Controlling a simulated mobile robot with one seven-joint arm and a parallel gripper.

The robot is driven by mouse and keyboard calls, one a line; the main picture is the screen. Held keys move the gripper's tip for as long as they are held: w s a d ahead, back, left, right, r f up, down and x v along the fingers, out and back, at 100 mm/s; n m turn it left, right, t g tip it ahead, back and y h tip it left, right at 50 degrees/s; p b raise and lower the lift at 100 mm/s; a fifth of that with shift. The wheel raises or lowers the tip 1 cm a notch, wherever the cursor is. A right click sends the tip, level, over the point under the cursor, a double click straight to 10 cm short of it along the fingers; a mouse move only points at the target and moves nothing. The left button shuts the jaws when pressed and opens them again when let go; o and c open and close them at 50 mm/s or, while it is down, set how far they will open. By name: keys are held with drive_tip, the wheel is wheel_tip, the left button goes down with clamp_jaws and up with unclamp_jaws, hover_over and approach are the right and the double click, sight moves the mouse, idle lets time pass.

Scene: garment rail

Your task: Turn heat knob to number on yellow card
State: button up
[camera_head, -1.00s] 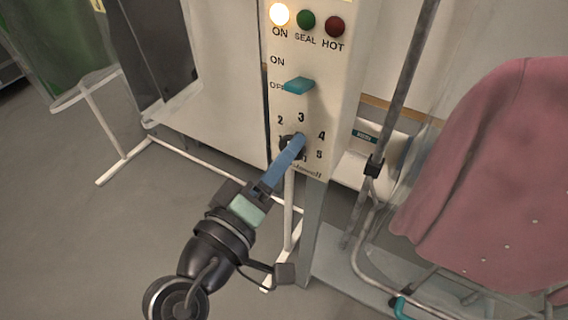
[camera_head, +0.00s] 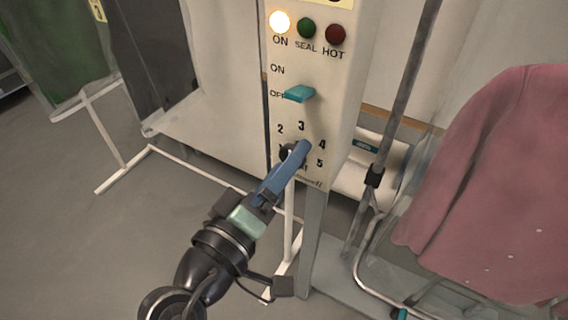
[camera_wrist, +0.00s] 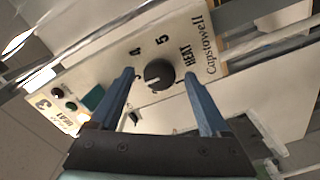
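The heat knob (camera_wrist: 159,74) is a round dark dial on a cream control panel (camera_head: 335,70), with numbers around it. In the wrist view it lies between the two blue fingers of my gripper (camera_wrist: 160,76), which is open with a gap visible on each side. In the head view the fingers (camera_head: 301,149) cover most of the knob and part of the number ring. Numbers 2 to 5 show there. I cannot tell where the knob points. The yellow card (camera_wrist: 42,103) sits at the panel's far end in the wrist view and appears to read 3.
A teal ON/OFF switch (camera_head: 300,93) sticks out above the knob. The ON lamp (camera_head: 279,21) is lit; the green SEAL (camera_head: 306,27) and red HOT (camera_head: 335,33) lamps look dark. A metal rail (camera_head: 408,90) and a pink garment (camera_head: 495,180) stand to the right.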

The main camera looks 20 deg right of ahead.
drive_tip(key=shift+a, duration=0.1)
drive_tip(key=b+v, duration=0.1)
drive_tip(key=v, duration=1.1)
drive_tip(key=shift+s+a, duration=0.25)
drive_tip(key=shift+s, duration=0.1)
drive_tip(key=shift+w+r, duration=0.1)
